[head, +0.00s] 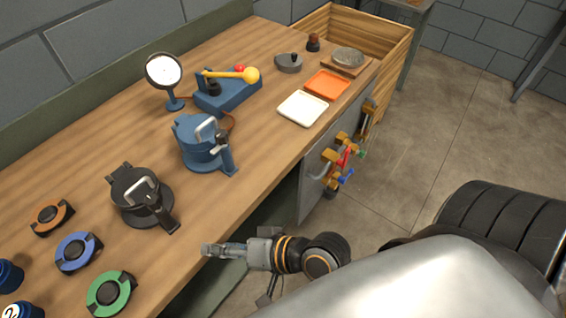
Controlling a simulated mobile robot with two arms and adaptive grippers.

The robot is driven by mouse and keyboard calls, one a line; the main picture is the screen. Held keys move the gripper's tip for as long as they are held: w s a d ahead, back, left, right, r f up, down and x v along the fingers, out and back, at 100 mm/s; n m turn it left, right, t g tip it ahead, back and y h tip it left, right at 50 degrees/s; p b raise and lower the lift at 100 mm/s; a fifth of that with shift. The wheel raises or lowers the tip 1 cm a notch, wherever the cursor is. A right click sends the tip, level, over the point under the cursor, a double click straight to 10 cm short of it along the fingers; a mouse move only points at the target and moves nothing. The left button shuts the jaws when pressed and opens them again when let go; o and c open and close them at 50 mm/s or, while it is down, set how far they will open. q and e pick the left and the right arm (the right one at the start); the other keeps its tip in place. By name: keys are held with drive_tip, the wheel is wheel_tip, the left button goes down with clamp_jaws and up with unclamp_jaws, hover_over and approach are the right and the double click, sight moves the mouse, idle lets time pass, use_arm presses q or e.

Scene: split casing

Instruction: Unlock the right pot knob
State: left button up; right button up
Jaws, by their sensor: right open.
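Two lidded pots stand on the wooden bench, each with a pale wire bail on top and a dark lever-like part at the front. The blue pot (192,152) is farther up and to the right, and its dark knob or lever (226,158) stands near the bench's front edge. The black pot (127,196) is nearer and to the left, with its own dark lever (160,212). I cannot tell whether either is locked. My right gripper (208,250) is open and empty by the bench's front edge, below the black pot and apart from both. My left gripper is out of view.
Orange, blue and green ringed discs (76,252) lie at the left. A blue lever box (226,96), round gauge (164,72), white tray (303,107) and orange tray (327,85) stand farther back. Pipes with valves (343,155) jut from the bench front.

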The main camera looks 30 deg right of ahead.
drive_tip(key=s+d+f+n+g+h, duration=0.4)
drive_tip(key=d+f+n+h, duration=0.1)
drive_tip(key=d+f, duration=0.6)
drive_tip(key=shift+d+n+g+h, duration=0.2)
drive_tip(key=shift+n+g+h, duration=0.15)
drive_tip(key=shift+h, duration=0.25)
drive_tip(key=shift+f, duration=0.15)
drive_tip(key=s+d+f+g+h, duration=0.1)
drive_tip(key=s+f, duration=0.1)
drive_tip(key=f, duration=0.9)
drive_tip(key=s+d+f+g, duration=0.1)
drive_tip(key=f, duration=1.1)
drive_tip(key=s+d+f, duration=0.2)
drive_tip(key=s+f, duration=0.6)
drive_tip(key=s, duration=0.1)
drive_tip(key=s+d+f+n+g+h, duration=0.1)
drive_tip(key=s+d+f, duration=0.2)
drive_tip(key=s+f, duration=0.5)
drive_tip(key=shift+s, duration=0.35)
